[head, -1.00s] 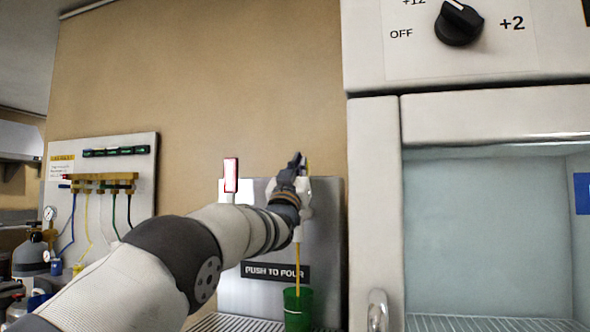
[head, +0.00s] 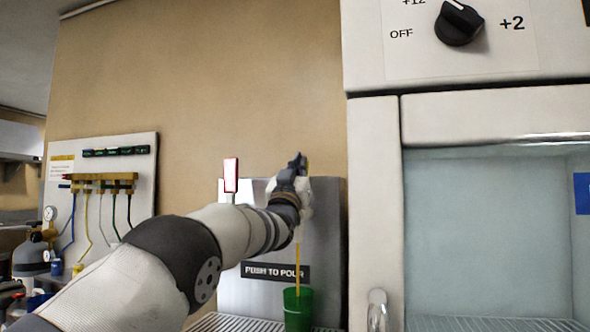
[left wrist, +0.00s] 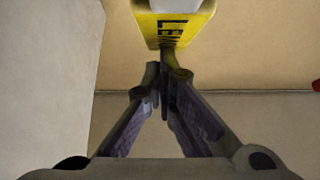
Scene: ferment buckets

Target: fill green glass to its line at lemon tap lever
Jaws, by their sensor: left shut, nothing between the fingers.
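The green glass (head: 298,312) stands upright on the grated drip tray under the lemon tap. A thin yellow stream (head: 297,264) runs down into it. My right gripper is not in view.
A red-edged white lever (head: 231,176) stands left on the steel dispenser, which bears a "PUSH TO POUR" label (head: 275,271). A white cabinet (head: 374,200) with a glass front stands close on the right. A board with hoses (head: 146,180) is at the left.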

